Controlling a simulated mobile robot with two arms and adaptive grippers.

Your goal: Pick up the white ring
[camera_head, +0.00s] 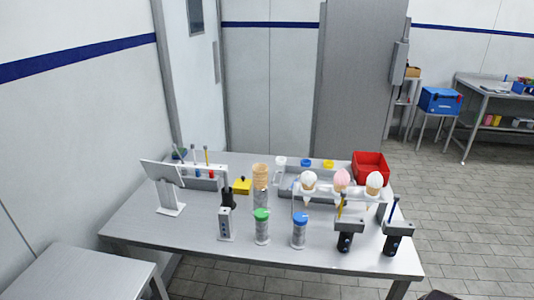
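A small white round piece (281,160), which looks like the white ring, is at the back of the grey table (150,232). It is left of a similar blue piece (306,162) and a yellow piece (328,163). It is too small to tell whether it has a hole. Neither of my grippers shows in the head view, and nothing is seen touching the white piece.
Ice cream cones stand in a white rack (368,192) at right, before a red bin (370,167). Jars with green (261,214) and blue (300,217) lids, a cone stack (260,173) and a tilted panel (162,174) also occupy the table. Its front left is clear.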

